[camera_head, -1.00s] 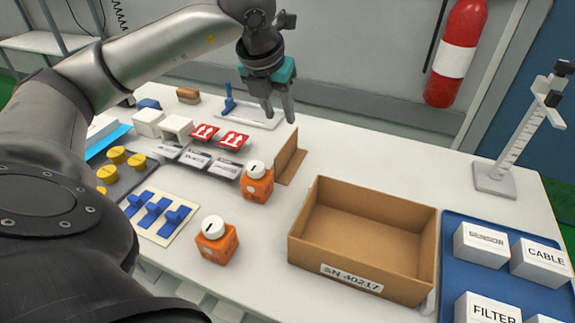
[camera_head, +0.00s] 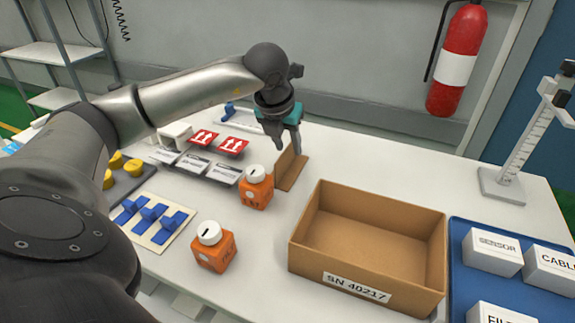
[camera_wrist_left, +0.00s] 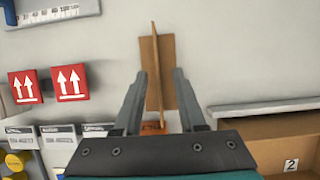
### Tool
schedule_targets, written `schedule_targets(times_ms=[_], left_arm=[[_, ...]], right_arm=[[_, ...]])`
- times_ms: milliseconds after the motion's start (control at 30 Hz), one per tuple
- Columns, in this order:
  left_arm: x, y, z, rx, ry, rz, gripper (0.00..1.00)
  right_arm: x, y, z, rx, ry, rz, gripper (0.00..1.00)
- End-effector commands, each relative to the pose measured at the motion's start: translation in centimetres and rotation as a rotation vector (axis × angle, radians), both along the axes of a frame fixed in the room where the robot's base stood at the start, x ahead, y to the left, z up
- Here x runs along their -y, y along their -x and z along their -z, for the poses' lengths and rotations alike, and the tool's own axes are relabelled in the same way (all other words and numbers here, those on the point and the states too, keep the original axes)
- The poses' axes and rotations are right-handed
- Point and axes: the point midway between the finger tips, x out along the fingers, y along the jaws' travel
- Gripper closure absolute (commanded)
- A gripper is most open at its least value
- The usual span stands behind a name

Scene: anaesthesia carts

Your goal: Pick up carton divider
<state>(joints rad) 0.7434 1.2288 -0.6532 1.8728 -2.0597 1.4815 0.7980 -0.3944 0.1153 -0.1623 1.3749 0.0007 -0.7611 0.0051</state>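The carton divider (camera_head: 291,170) is a brown cardboard piece standing on the white table, behind the orange bottle and left of the open carton (camera_head: 372,204). In the left wrist view the divider (camera_wrist_left: 156,62) shows an upright panel crossing a flat one. My left gripper (camera_head: 288,150) points down just above the divider. In the left wrist view its fingers (camera_wrist_left: 161,75) are apart, one on each side of the upright panel, with gaps on both sides. Whether the fingertips are level with the panel's top is hard to tell. My right gripper is not in view.
An orange bottle (camera_head: 257,192) with a white cap stands close in front of the divider, another (camera_head: 213,252) nearer. Red arrow labels (camera_head: 232,145) lie to the left. A blue tray (camera_head: 457,236) with white boxes is right of the carton. Table behind the carton is clear.

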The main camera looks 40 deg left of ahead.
Motion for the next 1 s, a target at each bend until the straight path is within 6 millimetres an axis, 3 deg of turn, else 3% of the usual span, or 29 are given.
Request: schedule_targets(times_ms=[433,1000], left_arm=[[-0.8,-1.5,4.0,-0.001,0.0,0.0,0.6],[-0.9,-1.7,4.4,-0.001,0.0,0.0,0.6]], right_arm=[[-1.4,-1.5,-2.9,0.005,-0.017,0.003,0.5],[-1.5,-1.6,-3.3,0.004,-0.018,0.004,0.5]])
